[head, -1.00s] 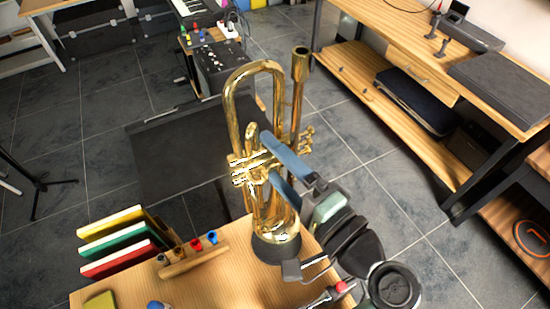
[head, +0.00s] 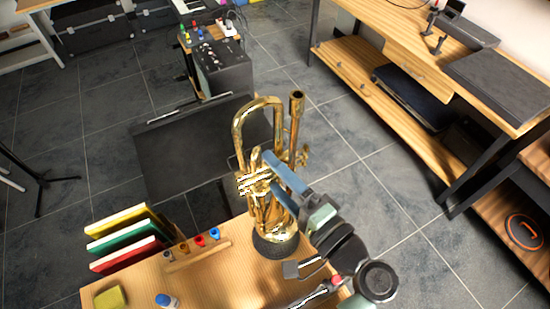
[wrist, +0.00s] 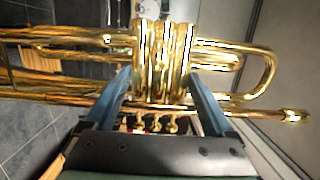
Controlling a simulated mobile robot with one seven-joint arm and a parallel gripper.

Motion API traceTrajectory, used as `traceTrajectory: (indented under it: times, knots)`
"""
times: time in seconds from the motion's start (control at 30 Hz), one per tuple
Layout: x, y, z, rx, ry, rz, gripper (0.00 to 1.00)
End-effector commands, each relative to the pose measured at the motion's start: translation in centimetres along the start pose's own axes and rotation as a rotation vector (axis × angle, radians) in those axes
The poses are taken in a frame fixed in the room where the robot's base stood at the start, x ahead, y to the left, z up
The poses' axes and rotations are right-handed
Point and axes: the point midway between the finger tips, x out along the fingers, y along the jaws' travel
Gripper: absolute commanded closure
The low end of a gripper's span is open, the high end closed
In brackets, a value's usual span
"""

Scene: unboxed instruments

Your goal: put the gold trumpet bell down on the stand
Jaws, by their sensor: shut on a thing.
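The gold trumpet (head: 262,150) stands about upright at the desk's far right corner, its bell end down and its tubing bend up. My gripper (head: 267,173) is shut on the trumpet's valve section from the right, one blue finger on each side. In the wrist view the trumpet (wrist: 230,58) lies across the picture, with its valve casings between my fingers (wrist: 160,82). The black round stand (head: 277,246) shows under the bell end. The bell's rim is hard to make out, and I cannot tell if it touches the stand.
The wooden desk (head: 215,275) holds a rack with small coloured pieces (head: 195,252), a yellow block (head: 110,297) and a small blue-and-white bottle (head: 166,300). Coloured books (head: 125,240) stand at its left edge. A black music stand (head: 190,145) is behind the trumpet.

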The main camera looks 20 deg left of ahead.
Motion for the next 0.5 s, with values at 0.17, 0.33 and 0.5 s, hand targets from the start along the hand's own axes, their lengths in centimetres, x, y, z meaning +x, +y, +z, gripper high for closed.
traceTrajectory:
  times: [0.17, 0.33, 0.5]
  knots:
    - [-0.1, -1.1, 0.1, -0.001, 0.002, -0.006, 1.0]
    - [-0.1, -0.7, 0.4, -0.003, 0.005, -0.005, 1.0]
    - [-0.2, -0.3, 0.5, -0.005, 0.007, -0.005, 1.0]
